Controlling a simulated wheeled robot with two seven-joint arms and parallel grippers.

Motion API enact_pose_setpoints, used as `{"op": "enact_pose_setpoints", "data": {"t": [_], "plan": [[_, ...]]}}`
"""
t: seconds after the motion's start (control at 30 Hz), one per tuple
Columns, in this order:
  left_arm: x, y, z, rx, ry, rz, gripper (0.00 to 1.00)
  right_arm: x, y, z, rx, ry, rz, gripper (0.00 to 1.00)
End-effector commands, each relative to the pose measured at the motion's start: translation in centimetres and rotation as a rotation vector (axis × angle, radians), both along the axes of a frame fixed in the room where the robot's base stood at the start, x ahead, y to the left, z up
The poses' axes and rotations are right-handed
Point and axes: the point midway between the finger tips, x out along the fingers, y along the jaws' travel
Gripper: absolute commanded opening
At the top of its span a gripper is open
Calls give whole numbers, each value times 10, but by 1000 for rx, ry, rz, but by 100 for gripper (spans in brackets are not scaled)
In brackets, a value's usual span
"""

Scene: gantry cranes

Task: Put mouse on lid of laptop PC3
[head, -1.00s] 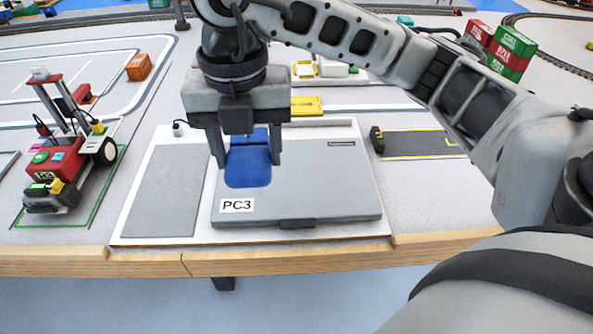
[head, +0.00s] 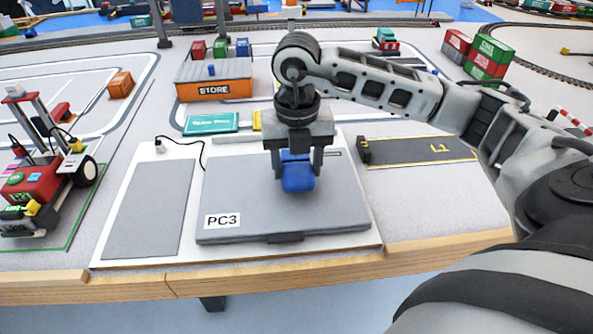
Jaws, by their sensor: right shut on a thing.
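The laptop PC3 (head: 235,190) is a grey, closed slab with a white "PC3" label on its lid's near left corner. It lies on a white board near the front table edge. My right gripper (head: 298,168) comes down over the lid, right of its middle. It is shut on a blue mouse (head: 298,180), one finger on each side. The mouse's near end shows; its far part is hidden by the gripper. I cannot tell whether the mouse touches the lid or hangs just above it. My left gripper is not in view.
A grey pad (head: 150,208) lies left of the laptop. A dark strip marked L1 (head: 425,151) is on the right. An orange STORE container (head: 215,91) and a teal box (head: 210,123) stand behind. A red crane vehicle (head: 35,185) stands at the left.

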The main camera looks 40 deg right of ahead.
Motion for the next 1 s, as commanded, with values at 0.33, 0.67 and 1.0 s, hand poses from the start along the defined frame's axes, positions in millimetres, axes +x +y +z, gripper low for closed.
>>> {"op": "enact_pose_setpoints", "data": {"t": [0.33, 0.67, 1.0], "plan": [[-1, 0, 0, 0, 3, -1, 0, 0, 1, -19, 1, -1, 2, 30], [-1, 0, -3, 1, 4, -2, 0, 0, 1, -22, 1, -1, 2, 76], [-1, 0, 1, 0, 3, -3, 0, 0, 1, -15, 1, -2, 2, 76]]}}
